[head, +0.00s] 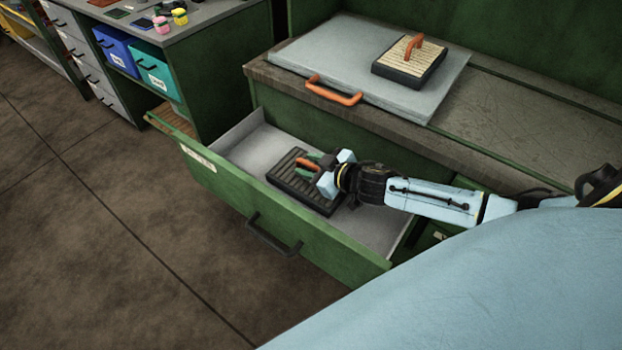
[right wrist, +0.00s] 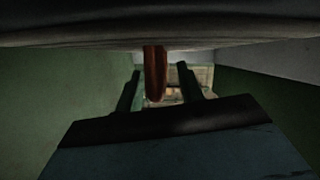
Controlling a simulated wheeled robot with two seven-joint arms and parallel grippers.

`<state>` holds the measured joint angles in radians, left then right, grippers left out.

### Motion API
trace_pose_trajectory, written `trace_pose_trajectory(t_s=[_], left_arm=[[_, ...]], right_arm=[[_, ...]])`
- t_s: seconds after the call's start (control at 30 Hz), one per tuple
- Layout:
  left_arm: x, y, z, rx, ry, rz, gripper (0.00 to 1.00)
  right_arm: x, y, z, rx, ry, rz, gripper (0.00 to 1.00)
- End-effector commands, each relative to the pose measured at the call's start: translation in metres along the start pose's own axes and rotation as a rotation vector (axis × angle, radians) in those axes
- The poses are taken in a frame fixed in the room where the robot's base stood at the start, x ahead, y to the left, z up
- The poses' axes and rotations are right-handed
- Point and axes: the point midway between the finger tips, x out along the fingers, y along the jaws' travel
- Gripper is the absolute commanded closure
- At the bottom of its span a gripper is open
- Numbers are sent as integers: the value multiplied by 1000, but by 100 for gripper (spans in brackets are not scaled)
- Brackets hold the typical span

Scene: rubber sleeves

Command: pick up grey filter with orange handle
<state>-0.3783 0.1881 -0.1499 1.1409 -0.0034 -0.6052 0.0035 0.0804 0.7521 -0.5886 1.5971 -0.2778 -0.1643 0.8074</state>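The dark grey filter (head: 287,181) with ribbed top lies in the open drawer. Its orange handle (head: 307,164) stands on top, partly covered by my right gripper (head: 318,169). In the right wrist view the handle (right wrist: 155,72) hangs between the two dark fingers of the right gripper (right wrist: 158,88), with a gap on each side. The gripper is open around the handle. The filter's dark body (right wrist: 150,30) fills the top of that view. My left gripper is not in view.
The green drawer (head: 215,185) has grey inner walls around the filter and gripper. On the bench above, a grey lid (head: 320,60) with an orange handle carries a tan-topped filter (head: 409,62). Blue (head: 118,52) and teal (head: 156,72) bins stand at the upper left.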

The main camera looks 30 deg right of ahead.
Motion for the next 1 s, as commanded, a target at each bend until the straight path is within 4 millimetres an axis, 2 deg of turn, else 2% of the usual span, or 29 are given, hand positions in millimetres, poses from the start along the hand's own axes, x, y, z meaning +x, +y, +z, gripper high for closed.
trace_pose_trajectory(t_s=[0.03,0.3,0.33,0.8,1.0], left_arm=[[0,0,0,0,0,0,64],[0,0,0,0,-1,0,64],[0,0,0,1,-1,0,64],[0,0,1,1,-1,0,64],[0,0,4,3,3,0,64]], right_arm=[[0,0,0,0,0,0,63],[0,0,0,0,0,0,99],[0,0,0,0,0,0,100],[0,0,-1,0,2,0,100],[-3,2,-9,0,3,0,100]])
